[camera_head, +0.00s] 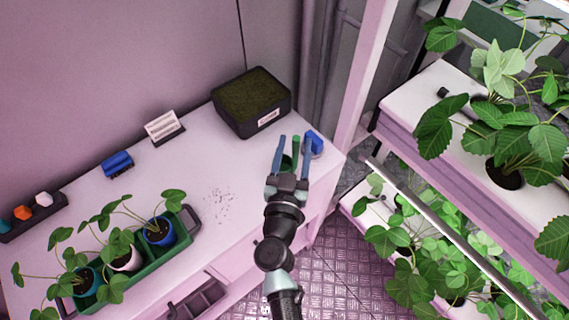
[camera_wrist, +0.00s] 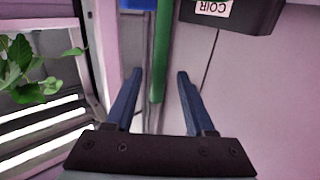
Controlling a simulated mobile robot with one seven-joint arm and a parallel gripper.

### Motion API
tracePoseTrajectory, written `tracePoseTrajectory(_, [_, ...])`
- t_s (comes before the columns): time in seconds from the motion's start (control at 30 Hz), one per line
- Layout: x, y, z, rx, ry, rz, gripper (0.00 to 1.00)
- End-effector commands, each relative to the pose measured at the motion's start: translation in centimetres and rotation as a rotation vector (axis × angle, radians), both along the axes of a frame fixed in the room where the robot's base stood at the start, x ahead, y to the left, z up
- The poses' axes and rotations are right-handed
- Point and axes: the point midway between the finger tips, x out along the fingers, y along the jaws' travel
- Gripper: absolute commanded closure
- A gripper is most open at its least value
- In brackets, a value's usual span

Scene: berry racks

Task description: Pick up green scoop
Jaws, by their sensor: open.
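The green scoop (camera_head: 295,146) is at the right end of the white bench, and its green handle shows between my fingers in the head view. In the wrist view the green handle (camera_wrist: 162,45) runs up and down between my blue fingertips, nearer the left one. My gripper (camera_head: 294,140) is open, with a finger on each side of the handle. It also shows open in the wrist view (camera_wrist: 159,72). I see no finger pressing on the handle. I cannot tell how deep the handle sits. The lower part of the scoop is partly hidden by my gripper.
A blue object (camera_head: 314,144) stands close to the right finger. A black tub labelled COIR (camera_head: 250,104) stands behind to the left. A green planter (camera_head: 192,222), a blue item (camera_head: 117,164) and a white card (camera_head: 163,126) are farther left. Plant racks (camera_head: 405,100) stand on the right.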

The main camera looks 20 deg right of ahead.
Motion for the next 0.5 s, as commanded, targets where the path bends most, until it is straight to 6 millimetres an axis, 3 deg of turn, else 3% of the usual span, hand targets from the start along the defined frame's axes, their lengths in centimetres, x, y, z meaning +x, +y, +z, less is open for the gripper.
tracePoseTrajectory(0.2, [2.7, -1.8, 0.2, -0.001, -0.003, -0.002, 0.45])
tracePoseTrajectory(0.5, [3.3, -2.1, 0.3, -0.001, -0.002, 0.000, 0.45])
